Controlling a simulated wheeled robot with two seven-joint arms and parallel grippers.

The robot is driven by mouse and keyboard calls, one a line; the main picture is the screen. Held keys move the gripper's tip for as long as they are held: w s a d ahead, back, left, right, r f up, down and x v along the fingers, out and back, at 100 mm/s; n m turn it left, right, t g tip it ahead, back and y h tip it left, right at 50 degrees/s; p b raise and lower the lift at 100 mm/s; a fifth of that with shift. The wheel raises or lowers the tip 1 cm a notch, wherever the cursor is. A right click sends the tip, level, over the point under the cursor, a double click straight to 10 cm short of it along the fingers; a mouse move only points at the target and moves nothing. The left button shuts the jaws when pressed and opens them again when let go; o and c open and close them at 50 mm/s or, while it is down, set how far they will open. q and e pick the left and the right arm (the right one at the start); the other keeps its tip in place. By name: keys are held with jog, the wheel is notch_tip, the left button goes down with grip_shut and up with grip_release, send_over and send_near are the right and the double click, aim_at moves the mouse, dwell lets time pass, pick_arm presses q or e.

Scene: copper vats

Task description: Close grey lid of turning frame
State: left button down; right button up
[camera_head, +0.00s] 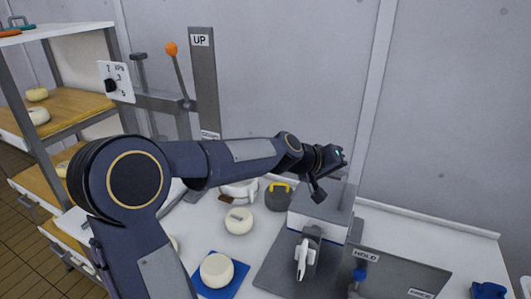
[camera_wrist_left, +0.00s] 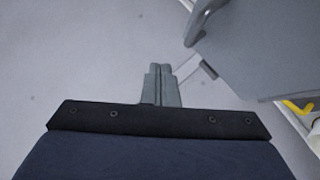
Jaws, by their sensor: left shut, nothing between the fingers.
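The turning frame (camera_head: 318,228) is a pale box with a grey upper part, on a dark plate on the white worktop. Its grey lid (camera_head: 338,196) shows at the top, partly behind my left gripper; I cannot tell its angle from the head view. My left gripper (camera_head: 319,195) is above the frame, its fingers shut and empty. In the left wrist view the shut fingers (camera_wrist_left: 161,72) are left of a large grey panel (camera_wrist_left: 262,45) with a grey handle (camera_wrist_left: 203,20), seemingly the lid. A gap shows between fingers and handle. My right gripper is not in view.
A white round cheese (camera_head: 217,269) lies on a blue mat, another (camera_head: 239,220) behind it. A dark pot with yellow handle (camera_head: 279,196) stands left of the frame. A grey HOLD panel (camera_head: 390,272) is at right. The lever post (camera_head: 205,80) stands behind my arm.

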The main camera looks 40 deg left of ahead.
aim_at(345, 205)
pick_arm(q)
jog(key=shift+w+d+f+y, duration=0.15)
jog(key=shift+d+f+y, duration=0.15)
jog(key=shift+d+f, duration=0.35)
jog(key=shift+w+d+f+b, duration=0.15)
jog(key=shift+d+f+b, duration=0.25)
jog(key=shift+f, duration=0.35)
jog(key=shift+w+d+f+b, duration=0.1)
jog(key=shift+d+f+b, duration=0.1)
jog(key=shift+d+f, duration=0.4)
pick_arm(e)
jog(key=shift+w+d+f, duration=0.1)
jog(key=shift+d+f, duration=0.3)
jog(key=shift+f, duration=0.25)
pick_arm(q)
jog(key=shift+f, duration=0.15)
jog(key=shift+a, duration=0.1)
